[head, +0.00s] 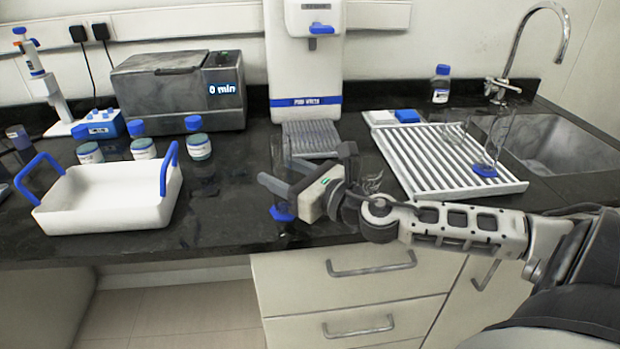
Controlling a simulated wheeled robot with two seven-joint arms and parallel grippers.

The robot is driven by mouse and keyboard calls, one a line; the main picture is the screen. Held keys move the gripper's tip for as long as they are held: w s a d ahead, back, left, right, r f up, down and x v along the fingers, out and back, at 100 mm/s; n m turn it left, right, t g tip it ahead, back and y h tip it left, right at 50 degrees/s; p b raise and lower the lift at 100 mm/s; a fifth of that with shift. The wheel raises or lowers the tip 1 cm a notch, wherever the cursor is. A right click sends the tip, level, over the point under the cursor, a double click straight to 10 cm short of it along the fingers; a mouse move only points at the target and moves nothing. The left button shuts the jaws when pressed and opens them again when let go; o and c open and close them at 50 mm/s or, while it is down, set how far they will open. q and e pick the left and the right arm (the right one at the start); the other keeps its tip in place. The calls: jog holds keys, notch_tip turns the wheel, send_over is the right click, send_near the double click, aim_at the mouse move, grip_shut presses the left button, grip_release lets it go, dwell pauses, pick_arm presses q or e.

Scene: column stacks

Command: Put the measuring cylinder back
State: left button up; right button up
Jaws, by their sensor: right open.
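A clear measuring cylinder with a blue foot (283,213) stands upright on the dark counter near its front edge, left of the middle. My right gripper (274,172) reaches in from the right at the cylinder, its fingers open and level across the glass. The fingers and gripper body hide part of the cylinder; I cannot tell whether they touch it. Another clear cylinder with a blue foot (485,170) stands on the white ribbed draining rack (415,172) at the right. My left gripper is not in view.
A white tray with blue handles (100,215) stands at the left, with several blue-capped bottles (143,148) behind it. A grey bath (180,98) and a water dispenser (305,70) stand at the back. A glass beaker (455,132) is on the rack, beside the sink (565,150).

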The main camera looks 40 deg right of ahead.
jog(key=shift+s+d+f, duration=0.15)
jog(key=shift+s+f, duration=0.1)
jog(key=shift+s, duration=0.25)
jog(key=b+v, duration=0.1)
jog(key=v, duration=0.8)
jog(key=shift+r+b, duration=0.15)
jog(key=shift+b, duration=0.25)
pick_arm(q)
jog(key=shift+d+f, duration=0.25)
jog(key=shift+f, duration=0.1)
pick_arm(e)
jog(key=shift+v, duration=0.85)
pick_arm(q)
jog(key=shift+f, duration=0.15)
pick_arm(e)
jog(key=shift+r, duration=0.1)
